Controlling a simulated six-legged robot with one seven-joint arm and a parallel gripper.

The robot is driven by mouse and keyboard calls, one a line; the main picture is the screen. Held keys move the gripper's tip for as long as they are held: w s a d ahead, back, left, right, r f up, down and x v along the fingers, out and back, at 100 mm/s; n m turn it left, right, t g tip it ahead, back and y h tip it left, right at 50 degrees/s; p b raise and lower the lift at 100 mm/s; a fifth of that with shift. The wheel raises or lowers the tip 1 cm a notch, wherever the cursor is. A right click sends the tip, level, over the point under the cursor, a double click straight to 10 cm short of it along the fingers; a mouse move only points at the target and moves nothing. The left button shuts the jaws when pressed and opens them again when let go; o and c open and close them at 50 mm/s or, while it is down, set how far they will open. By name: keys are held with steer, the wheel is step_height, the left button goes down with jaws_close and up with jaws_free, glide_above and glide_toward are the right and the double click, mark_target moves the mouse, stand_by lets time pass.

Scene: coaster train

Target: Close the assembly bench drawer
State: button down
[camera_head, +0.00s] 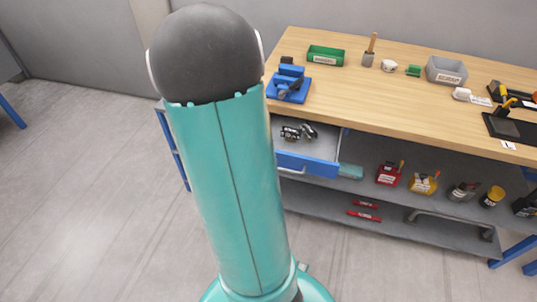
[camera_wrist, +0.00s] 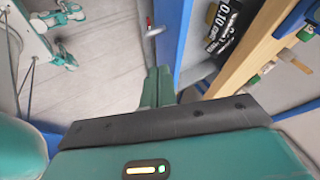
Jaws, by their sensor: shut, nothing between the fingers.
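The wooden-topped assembly bench (camera_head: 400,85) stands at the right in the head view. Its drawer (camera_head: 308,163) hangs open under the left part of the top, with a blue front, a pale handle and dark metal parts inside. In the wrist view the blue drawer front (camera_wrist: 172,38) runs up from the fingertips, with a handle (camera_wrist: 153,31) on its outer side. My gripper (camera_wrist: 159,72) is shut and empty, its teal fingers together close to the drawer front. I cannot tell whether they touch it. In the head view my arm hides the gripper.
A blue vise (camera_head: 289,85), a green bin (camera_head: 325,55) and a grey scrap bin (camera_head: 446,70) stand on the bench top. Red and yellow containers (camera_head: 423,184) sit on the shelf below. In the wrist view a dark labelled item (camera_wrist: 222,28) lies inside the drawer.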

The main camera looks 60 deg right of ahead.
mark_target(288, 165)
steer(key=x, duration=0.7)
steer(key=shift+d+f, duration=0.25)
steer(key=shift+f, duration=0.1)
steer(key=shift+d, duration=0.1)
